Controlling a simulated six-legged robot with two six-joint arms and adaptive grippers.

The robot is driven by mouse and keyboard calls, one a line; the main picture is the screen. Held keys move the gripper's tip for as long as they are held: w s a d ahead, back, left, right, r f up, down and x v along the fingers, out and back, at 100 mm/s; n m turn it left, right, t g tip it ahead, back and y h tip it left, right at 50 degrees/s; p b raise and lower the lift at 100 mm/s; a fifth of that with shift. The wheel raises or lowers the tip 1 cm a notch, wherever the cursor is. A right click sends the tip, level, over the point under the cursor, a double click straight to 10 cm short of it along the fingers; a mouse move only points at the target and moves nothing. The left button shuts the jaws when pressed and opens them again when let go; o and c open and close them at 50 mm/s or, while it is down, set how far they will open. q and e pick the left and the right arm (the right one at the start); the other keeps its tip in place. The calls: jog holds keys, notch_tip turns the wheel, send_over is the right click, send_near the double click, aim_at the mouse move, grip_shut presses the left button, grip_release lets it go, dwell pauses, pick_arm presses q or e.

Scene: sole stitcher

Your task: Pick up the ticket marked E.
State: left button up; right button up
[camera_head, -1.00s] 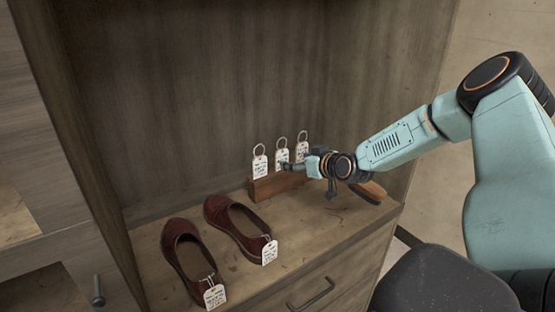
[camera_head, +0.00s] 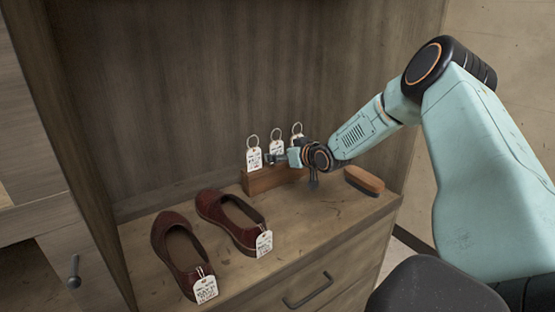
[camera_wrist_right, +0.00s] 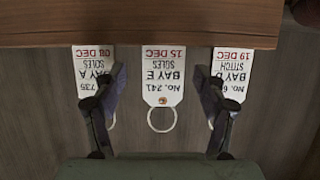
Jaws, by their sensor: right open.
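The ticket marked BAY E (camera_wrist_right: 162,75) is white with a red "15 DEC" line and a ring, the middle of three tickets in the right wrist view, where they show upside down. Its end meets a wooden block (camera_wrist_right: 140,24). In the head view the middle ticket (camera_head: 277,146) stands in the block (camera_head: 262,182). My right gripper (camera_wrist_right: 160,82) is open, its fingers on either side of the E ticket with gaps. The fingers partly cover the BAY A ticket (camera_wrist_right: 92,60) and BAY D ticket (camera_wrist_right: 234,65). My left gripper is out of view.
A brush (camera_head: 364,180) lies on the shelf right of the block. Two dark red shoes (camera_head: 178,252) (camera_head: 232,220) with tags stand at the front left. The cabinet's back panel (camera_head: 190,100) rises behind the tickets. Bare shelf lies in front of the block.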

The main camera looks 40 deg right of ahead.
jog(key=shift+w+a+f, duration=0.1)
jog(key=shift+w+f, duration=0.2)
jog(key=shift+w, duration=0.25)
jog(key=shift+w+a, duration=0.15)
jog(key=shift+s+r, duration=0.3)
jog(key=shift+r, duration=0.05)
jog(key=shift+s, duration=0.15)
jog(key=shift+c, duration=1.2)
jog(key=shift+w+f, duration=0.2)
jog(key=shift+w, duration=0.15)
jog(key=c, duration=0.3)
jog(key=shift+s+r, duration=0.1)
jog(key=c, duration=0.3)
jog(key=shift+c, duration=0.4)
notch_tip(320, 180, up, 10)
jog(key=p, duration=0.3)
